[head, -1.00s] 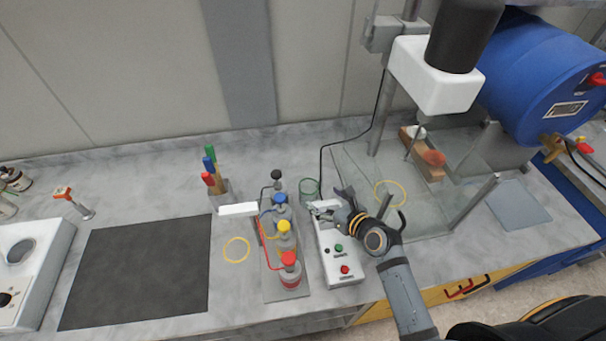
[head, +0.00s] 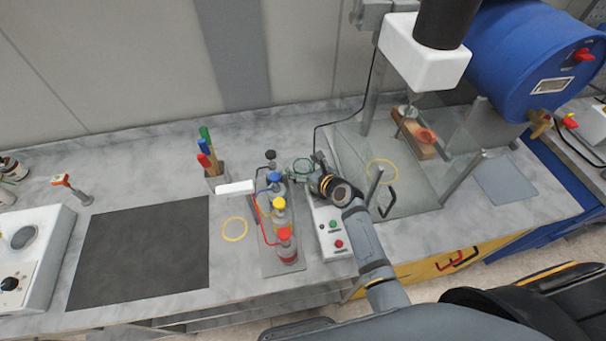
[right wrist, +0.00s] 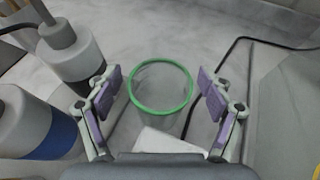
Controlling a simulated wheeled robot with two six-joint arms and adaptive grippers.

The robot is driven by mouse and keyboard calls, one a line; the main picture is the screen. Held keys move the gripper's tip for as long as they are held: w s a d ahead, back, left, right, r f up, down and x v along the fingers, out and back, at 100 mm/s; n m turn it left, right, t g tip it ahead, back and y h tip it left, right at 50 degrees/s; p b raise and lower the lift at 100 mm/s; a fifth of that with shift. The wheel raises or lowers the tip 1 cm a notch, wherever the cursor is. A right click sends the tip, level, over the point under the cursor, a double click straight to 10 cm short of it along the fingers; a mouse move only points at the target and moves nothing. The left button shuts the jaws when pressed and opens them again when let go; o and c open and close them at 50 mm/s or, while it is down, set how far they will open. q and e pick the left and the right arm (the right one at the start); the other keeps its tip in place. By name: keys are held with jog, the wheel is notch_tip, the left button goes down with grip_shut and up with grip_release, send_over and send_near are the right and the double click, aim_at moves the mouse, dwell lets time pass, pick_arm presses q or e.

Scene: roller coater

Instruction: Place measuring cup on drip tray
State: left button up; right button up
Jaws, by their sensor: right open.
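The measuring cup (head: 303,165) looks like a clear cup with a green rim, standing upright on the counter behind the white control box. My right gripper (head: 309,171) is open at the cup. In the right wrist view the cup (right wrist: 160,92) stands between the two spread fingers, with a gap on each side, so it is not gripped. A flat grey-blue plate (head: 506,179), which seems to be the drip tray, lies on the counter at the right, in front of the blue drum's tap. It looks empty. My left gripper is not in view.
Capped bottles (head: 279,215) stand on a grey base left of my right gripper. The control box (head: 330,232) lies under my right arm. A glass-walled stand (head: 415,185) lies between the cup and the plate. A blue drum (head: 530,60) is behind the plate.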

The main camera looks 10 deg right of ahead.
jog(key=shift+w+a+f, duration=0.1)
jog(key=shift+w+f, duration=0.15)
jog(key=shift+w, duration=0.1)
jog(key=shift+s+r, duration=0.15)
jog(key=shift+s, duration=0.05)
jog(key=c, duration=1.3)
